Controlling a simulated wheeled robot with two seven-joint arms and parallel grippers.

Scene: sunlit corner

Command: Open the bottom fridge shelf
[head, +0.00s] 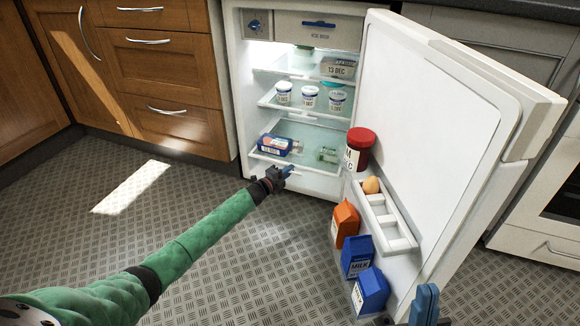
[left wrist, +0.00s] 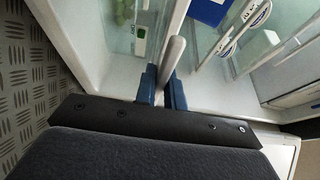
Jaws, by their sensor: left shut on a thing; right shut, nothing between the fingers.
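The fridge's bottom shelf (head: 318,170) is a clear glass plate with a pale front rim, low in the open fridge. In the head view my left gripper (head: 287,171) reaches in from the left to the front of that shelf. In the left wrist view its blue fingers (left wrist: 163,90) are shut on the shelf's pale front rim (left wrist: 172,55), one on each side. A blue-lidded food pack (head: 275,145) and a greenish clear pack (head: 327,155) lie on the shelf. My right gripper (head: 425,303) is shut and empty at the lower right, in front of the door.
The fridge door (head: 437,120) stands wide open on the right. Its racks hold a red-lidded jar (head: 360,149), an egg (head: 371,185), an orange carton (head: 345,222) and blue milk cartons (head: 357,255). White pots (head: 310,97) stand on the shelf above. The floor in front is clear.

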